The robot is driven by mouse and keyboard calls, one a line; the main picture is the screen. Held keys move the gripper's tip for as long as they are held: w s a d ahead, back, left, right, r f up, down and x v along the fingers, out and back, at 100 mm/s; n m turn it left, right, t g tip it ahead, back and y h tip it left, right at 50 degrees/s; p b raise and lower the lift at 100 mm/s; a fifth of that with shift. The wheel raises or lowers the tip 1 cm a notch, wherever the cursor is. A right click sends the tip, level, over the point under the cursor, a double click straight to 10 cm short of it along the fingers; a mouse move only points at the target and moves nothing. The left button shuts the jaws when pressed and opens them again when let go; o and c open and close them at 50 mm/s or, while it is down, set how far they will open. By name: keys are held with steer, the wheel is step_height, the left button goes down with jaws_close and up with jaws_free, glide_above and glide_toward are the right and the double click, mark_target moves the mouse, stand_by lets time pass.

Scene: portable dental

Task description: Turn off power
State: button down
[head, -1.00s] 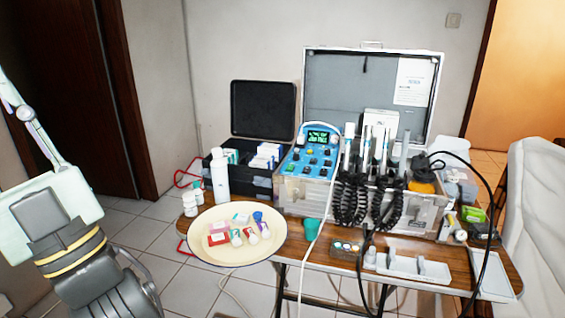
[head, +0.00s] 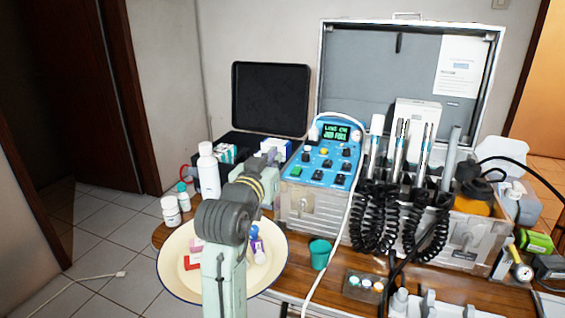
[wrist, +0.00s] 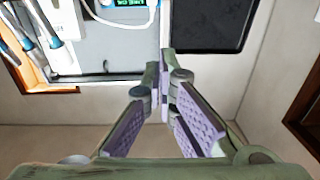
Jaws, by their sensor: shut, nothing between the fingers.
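The dental unit's blue control panel (head: 325,155) stands in the middle of the table, with a lit green display (head: 336,132), several dark knobs and a green button (head: 296,171) at its lower left. Which control is the power switch I cannot tell. My gripper (wrist: 160,65) is shut and empty. In the head view its wrist end is just left of the panel, above the tray, and its fingertips are not clear. The wrist view is upside down and shows the lit display (wrist: 128,3) at the top edge, beyond the fingers and apart from them.
A cream tray (head: 180,272) with small bottles lies under my arm. An open black case (head: 270,98) is behind. Handpieces with coiled black cords (head: 375,215), a white cable (head: 345,215) and a green cup (head: 320,254) are near the panel.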

steer(key=shift+w+d+f+m+g, duration=0.15)
steer(key=shift+w+d+f+g, duration=0.1)
steer(key=shift+d+f, duration=0.2)
steer(key=shift+w+d+f+m+g, duration=0.15)
steer(key=shift+w+d+f, duration=0.05)
steer(key=shift+d+f, duration=0.2)
steer(key=p, duration=0.3)
glide_above(295, 173)
steer(key=s, duration=0.1)
steer(key=shift+s+a+f, duration=0.15)
steer(key=shift+s+f, duration=0.05)
steer(key=shift+f, duration=0.05)
steer(key=f, duration=0.1)
steer(key=w+f, duration=0.1)
steer(key=f, duration=0.1)
steer(key=shift+f+p, duration=0.15)
steer(key=shift+p, duration=0.2)
steer(key=shift+w+d+f, duration=0.1)
steer(key=shift+d+f, duration=0.1)
steer(key=shift+f, duration=0.3)
